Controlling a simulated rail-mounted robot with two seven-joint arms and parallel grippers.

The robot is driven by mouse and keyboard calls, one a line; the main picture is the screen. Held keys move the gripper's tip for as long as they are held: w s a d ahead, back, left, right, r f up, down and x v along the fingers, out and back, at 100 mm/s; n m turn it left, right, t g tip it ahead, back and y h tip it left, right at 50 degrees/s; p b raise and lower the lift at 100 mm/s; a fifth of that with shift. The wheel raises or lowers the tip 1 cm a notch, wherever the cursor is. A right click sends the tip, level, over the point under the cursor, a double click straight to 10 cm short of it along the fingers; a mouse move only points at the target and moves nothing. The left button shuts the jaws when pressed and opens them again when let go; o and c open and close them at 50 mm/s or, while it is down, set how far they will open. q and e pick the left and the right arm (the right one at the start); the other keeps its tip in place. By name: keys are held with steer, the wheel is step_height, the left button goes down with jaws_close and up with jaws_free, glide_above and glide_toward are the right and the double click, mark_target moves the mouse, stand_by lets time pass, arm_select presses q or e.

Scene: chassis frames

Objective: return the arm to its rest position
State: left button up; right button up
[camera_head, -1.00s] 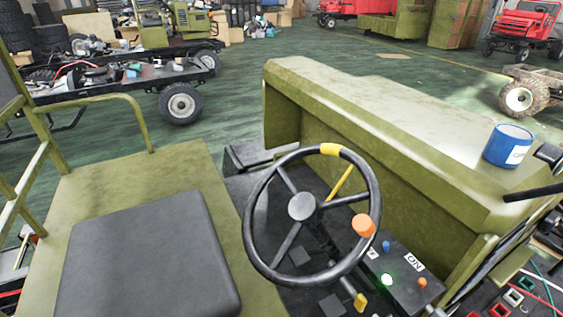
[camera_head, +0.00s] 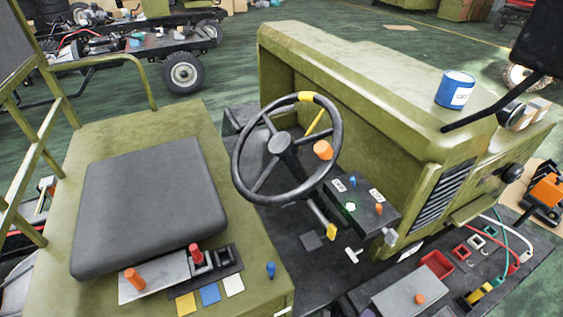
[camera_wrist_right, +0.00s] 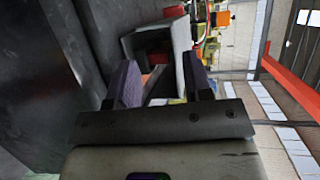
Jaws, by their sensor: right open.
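My right gripper (camera_wrist_right: 160,80) shows in the right wrist view with its two dark fingers apart. A grey box-like part (camera_wrist_right: 158,40) with a dark, reddish inside lies beyond the fingertips. I cannot tell whether anything touches the fingers, but nothing is clearly gripped. Neither gripper nor arm can be made out in the head view. My left gripper is in neither view.
A green vehicle has a black steering wheel (camera_head: 286,146), a grey seat (camera_head: 150,205) and a button console (camera_head: 365,205). A blue can (camera_head: 455,90) stands on its hood (camera_head: 370,80). Small parts, including a red bin (camera_head: 437,264), lie at lower right.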

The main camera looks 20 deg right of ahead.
steer(key=w+a+r+n+t+y, duration=0.85)
steer(key=r+n+t, duration=0.2)
steer(key=n, duration=0.25)
steer(key=s+a+r+n+g+y, duration=0.1)
steer(key=s+a+n+g+y, duration=0.45)
steer(key=a+n+y, duration=0.8)
steer(key=s+d+n+g+h, duration=0.7)
steer(key=s+d, duration=0.1)
steer(key=s, duration=0.5)
arm_select(q)
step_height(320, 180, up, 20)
steer(key=p, duration=2)
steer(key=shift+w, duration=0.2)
arm_select(e)
step_height(320, 180, up, 20)
steer(key=g, duration=0.1)
steer(key=shift+s+d, duration=0.25)
steer(key=shift+s, duration=0.2)
